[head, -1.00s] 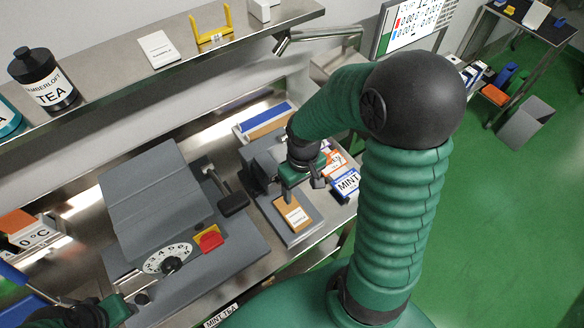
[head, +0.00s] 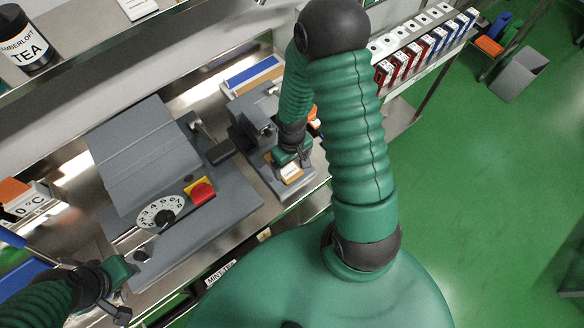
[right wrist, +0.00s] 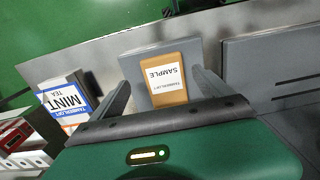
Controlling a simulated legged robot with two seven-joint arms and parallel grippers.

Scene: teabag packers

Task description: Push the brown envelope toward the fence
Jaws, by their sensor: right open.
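The brown envelope (head: 291,173) lies flat with a white label on the grey plate of a small machine (head: 251,120). In the right wrist view the envelope (right wrist: 168,82) shows its SAMPLE label upside down. My right gripper (head: 288,158) is open over the envelope's far end. In the right wrist view my right gripper's fingers (right wrist: 160,86) stand apart on either side of the envelope; I cannot tell if they touch it. I cannot make out which part is the fence. My left gripper (head: 118,292) is at the lower left, away from the envelope; its jaws are unclear.
A larger grey machine with a dial (head: 161,214) and a red button (head: 202,192) stands to the left. A MINT tea box (right wrist: 64,101) is beside the plate. A blue-topped tray (head: 252,74) lies behind. The bench's front edge is close to the plate.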

